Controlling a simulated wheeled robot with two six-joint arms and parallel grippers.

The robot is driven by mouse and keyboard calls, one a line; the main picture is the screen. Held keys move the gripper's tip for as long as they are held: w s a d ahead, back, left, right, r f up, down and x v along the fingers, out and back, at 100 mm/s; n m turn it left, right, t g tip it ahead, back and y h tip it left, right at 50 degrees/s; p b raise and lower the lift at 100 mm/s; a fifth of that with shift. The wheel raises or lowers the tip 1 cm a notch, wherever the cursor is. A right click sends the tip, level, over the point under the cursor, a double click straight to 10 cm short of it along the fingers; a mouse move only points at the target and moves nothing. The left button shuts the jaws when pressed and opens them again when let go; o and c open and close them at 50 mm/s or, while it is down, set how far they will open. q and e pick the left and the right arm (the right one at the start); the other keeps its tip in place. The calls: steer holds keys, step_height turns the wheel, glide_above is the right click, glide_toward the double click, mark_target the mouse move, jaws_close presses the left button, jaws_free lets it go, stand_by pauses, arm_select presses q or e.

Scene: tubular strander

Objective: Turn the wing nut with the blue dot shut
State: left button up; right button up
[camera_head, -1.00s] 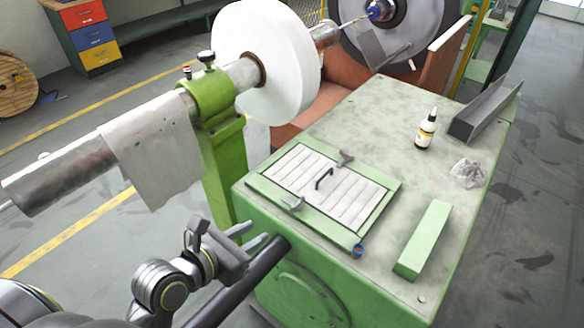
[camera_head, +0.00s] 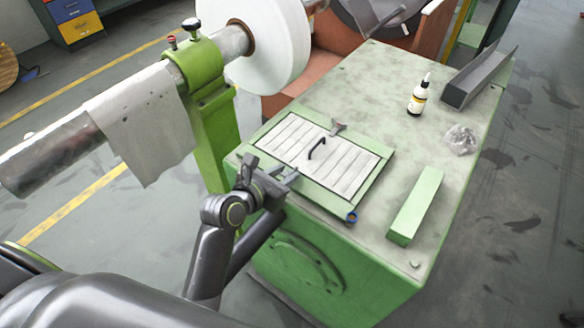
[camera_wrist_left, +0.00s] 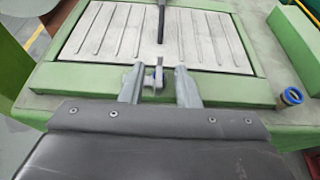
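A green-framed hatch cover (camera_head: 345,205) with a ribbed pale panel (camera_head: 352,174) and a black handle (camera_head: 317,149) lies on the green machine's top. A grey wing nut (camera_head: 338,128) sits at its far edge. My left gripper (camera_head: 287,177) is at the near edge, largely hiding the wing nut there. In the left wrist view my left gripper (camera_wrist_left: 158,86) is open, its fingers on either side of that wing nut (camera_wrist_left: 157,76). Whether the fingers touch the nut cannot be told. My right gripper is not in view.
A blue-rimmed ring (camera_head: 352,217) sits at the cover's near right corner. A green block (camera_head: 415,207), a bottle (camera_head: 418,97), crumpled clear plastic (camera_head: 461,138) and a grey channel (camera_head: 480,82) stand to the right. A green post (camera_head: 212,130) rises at left.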

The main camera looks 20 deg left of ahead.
mark_target(291, 171)
arm_select(q)
steer(key=shift+x, duration=1.2)
steer(key=shift+w+d+f, duration=0.15)
steer(key=shift+w+f, duration=0.05)
steer(key=shift+w, duration=0.3)
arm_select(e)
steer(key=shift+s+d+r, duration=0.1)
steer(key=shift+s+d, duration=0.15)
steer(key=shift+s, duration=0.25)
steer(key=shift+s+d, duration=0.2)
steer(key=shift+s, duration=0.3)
arm_select(q)
jaws_close()
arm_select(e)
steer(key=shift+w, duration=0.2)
